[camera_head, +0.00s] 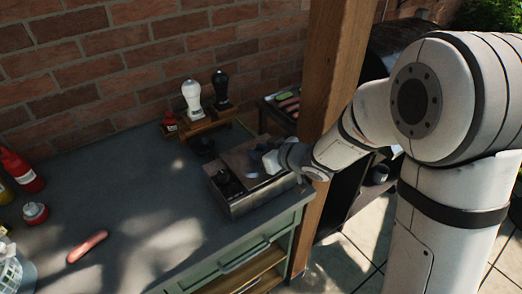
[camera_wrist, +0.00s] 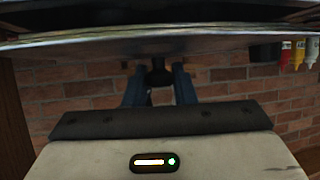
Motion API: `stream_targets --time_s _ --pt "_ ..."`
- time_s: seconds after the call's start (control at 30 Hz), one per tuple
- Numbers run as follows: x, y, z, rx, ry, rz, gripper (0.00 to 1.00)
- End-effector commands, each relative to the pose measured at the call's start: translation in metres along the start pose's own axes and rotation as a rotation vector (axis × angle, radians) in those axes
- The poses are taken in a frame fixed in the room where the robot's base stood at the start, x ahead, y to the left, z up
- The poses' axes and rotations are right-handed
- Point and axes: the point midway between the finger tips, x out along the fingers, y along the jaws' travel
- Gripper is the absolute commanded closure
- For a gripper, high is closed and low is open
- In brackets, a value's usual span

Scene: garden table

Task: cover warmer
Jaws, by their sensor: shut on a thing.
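The warmer (camera_head: 252,203) is a metal box near the right end of the counter. Dark openings show in its left part in the head view. Its lid (camera_head: 238,163) is a flat, shiny plate that seems tilted above the back and right part of the box. My gripper (camera_head: 268,163) is at the right side of the lid. In the wrist view my gripper (camera_wrist: 158,82) has its fingers closed on a dark knob (camera_wrist: 158,65) on the lid, and the lid (camera_wrist: 90,45) spans the top of the picture. Whether the lid touches the box is unclear.
Two grinders, white (camera_head: 192,98) and black (camera_head: 221,88), stand on a wooden stand behind the warmer. A wooden post (camera_head: 333,90) rises close to my arm. A sausage (camera_head: 87,246), red bottle (camera_head: 22,171) and white basket (camera_head: 12,272) are at left. The middle counter is clear.

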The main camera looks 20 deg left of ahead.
Motion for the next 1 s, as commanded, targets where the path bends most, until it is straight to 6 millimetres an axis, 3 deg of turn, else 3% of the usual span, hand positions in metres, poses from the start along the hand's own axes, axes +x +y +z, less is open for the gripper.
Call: stream_targets --time_s 0.57,0.6,0.87,1.0 --pt "0.0051 0.0007 0.0109 0.001 0.001 0.001 1.0" --pt "0.0046 0.0008 0.0098 0.001 0.001 0.001 0.73" --pt "0.0044 0.0009 0.01 0.001 0.001 0.002 0.52" --pt "0.0044 0.001 0.0102 0.001 0.0 0.002 0.51"
